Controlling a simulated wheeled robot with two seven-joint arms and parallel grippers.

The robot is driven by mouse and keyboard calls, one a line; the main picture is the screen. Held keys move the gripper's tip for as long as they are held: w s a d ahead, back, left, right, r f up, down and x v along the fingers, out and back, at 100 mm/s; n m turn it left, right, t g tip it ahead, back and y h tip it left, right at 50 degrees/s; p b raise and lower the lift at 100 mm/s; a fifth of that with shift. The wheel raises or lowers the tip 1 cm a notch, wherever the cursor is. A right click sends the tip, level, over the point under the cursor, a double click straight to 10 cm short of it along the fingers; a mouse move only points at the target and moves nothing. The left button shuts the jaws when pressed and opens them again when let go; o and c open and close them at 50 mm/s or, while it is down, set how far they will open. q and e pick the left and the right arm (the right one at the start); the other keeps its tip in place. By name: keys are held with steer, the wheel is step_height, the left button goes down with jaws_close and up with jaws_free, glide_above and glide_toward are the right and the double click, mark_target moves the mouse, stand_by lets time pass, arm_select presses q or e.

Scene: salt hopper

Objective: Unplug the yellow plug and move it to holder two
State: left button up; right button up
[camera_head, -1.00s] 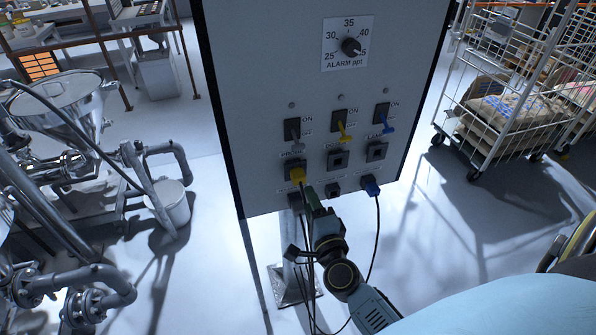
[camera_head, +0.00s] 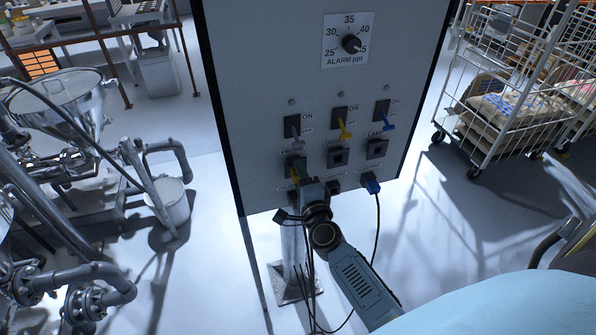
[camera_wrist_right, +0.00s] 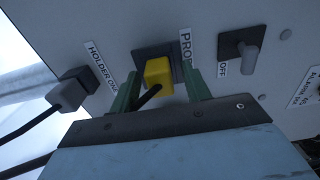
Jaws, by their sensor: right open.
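The yellow plug (camera_wrist_right: 158,76) sits in the dark socket under the PROBE label, its black cable running toward me. My right gripper (camera_wrist_right: 164,84) is open, with one green finger on each side of the plug; I cannot tell whether they touch it. In the head view my right gripper (camera_head: 298,172) covers most of the plug. In the wrist view a dark grey plug (camera_wrist_right: 72,95) sits at HOLDER ONE. A dark holder (camera_head: 333,187) in the middle of the bottom row is partly hidden by my gripper; its label is not readable. My left gripper is not in view.
The grey panel (camera_head: 270,60) carries a row of switches and an alarm dial (camera_head: 350,44). Two sockets (camera_head: 337,158) (camera_head: 376,150) right of the plug look empty. A blue plug (camera_head: 370,184) sits at lower right, its cable hanging. A wire cart (camera_head: 510,100) stands right.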

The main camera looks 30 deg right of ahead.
steer(key=shift+c, duration=0.5)
jaws_close()
steer(key=shift+s, duration=0.35)
steer(key=shift+p+v, duration=0.3)
steer(key=shift+v, duration=2.05)
